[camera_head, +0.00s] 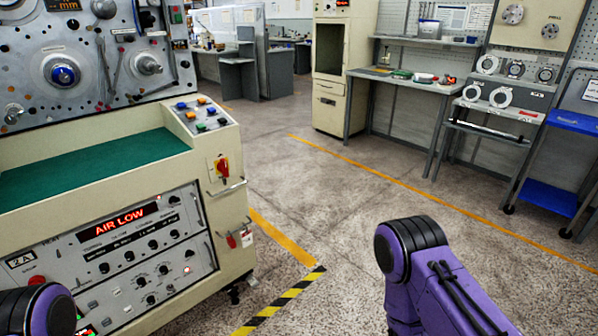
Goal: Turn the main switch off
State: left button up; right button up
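A lit red display on the machine's lower front panel reads "AIR LOW" (119,223). Neither gripper shows in the picture. Only a dark rounded joint of my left arm at the bottom left and a purple link of my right arm at the bottom right are in view, both apart from the switch.
A green work surface (90,168) and coloured buttons (202,113) top the machine. Yellow floor lines and a yellow-black strip (280,302) cross open floor. Grey benches (400,82) stand at the back right.

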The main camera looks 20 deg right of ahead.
aim_at(222, 166)
jog(key=z, duration=0.7)
jog(key=i, duration=0.4)
jog(key=z, duration=0.15)
